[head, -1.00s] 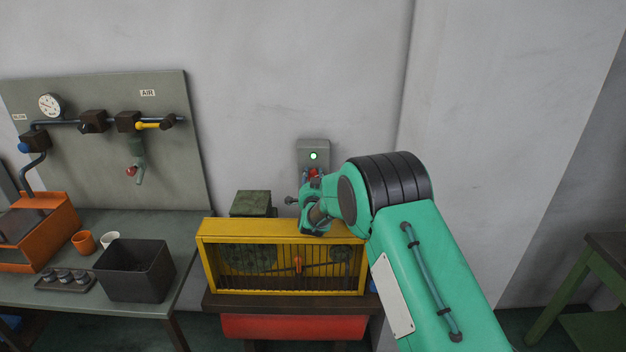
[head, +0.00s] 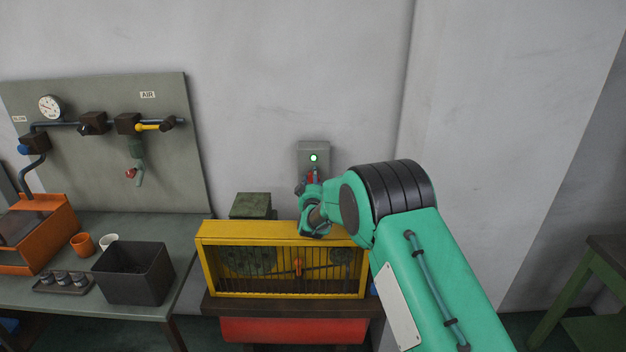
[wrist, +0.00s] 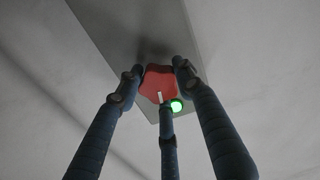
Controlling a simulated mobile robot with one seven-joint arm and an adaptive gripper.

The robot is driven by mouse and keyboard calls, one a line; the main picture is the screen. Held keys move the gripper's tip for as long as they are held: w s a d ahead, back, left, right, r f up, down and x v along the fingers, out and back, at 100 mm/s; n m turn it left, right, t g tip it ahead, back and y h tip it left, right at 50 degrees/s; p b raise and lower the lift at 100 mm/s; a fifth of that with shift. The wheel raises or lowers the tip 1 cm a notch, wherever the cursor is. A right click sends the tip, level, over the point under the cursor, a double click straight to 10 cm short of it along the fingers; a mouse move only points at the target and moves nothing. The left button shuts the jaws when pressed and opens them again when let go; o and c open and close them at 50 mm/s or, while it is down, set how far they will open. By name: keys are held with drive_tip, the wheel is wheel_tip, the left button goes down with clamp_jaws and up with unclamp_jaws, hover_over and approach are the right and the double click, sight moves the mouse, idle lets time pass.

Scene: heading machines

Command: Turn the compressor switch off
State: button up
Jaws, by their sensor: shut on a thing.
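The compressor switch is a red knob (wrist: 158,82) with a white mark, on a grey switch box (head: 314,149) on the wall. A green lamp (head: 314,158) glows on the box; it also shows in the wrist view (wrist: 176,105). My gripper (head: 311,178) is at the knob, below the lamp. In the wrist view, its dark fingers (wrist: 158,85) close around the knob from several sides. The white mark lies beside the lower finger. In the head view, my gripper hides most of the knob.
A yellow guarded machine (head: 205,255) stands below the box, with a dark green block (head: 250,205) behind it. A bench at left carries a black bin (head: 135,285) and cups. An air panel (head: 75,170) stands behind the bench. The wall at right is clear.

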drive_tip(key=shift+w+r+n, duration=0.1)
drive_tip(key=shift+r+n, duration=0.15)
drive_tip(key=shift+n, duration=0.6)
drive_tip(key=shift+r+n, duration=0.2)
drive_tip(key=shift+n, duration=0.65)
drive_tip(key=shift+a, duration=0.15)
drive_tip(key=o, duration=1.2)
drive_tip(key=shift+f, duration=0.25)
drive_tip(key=shift+r, duration=5)
drive_tip(key=shift+r, duration=0.15)
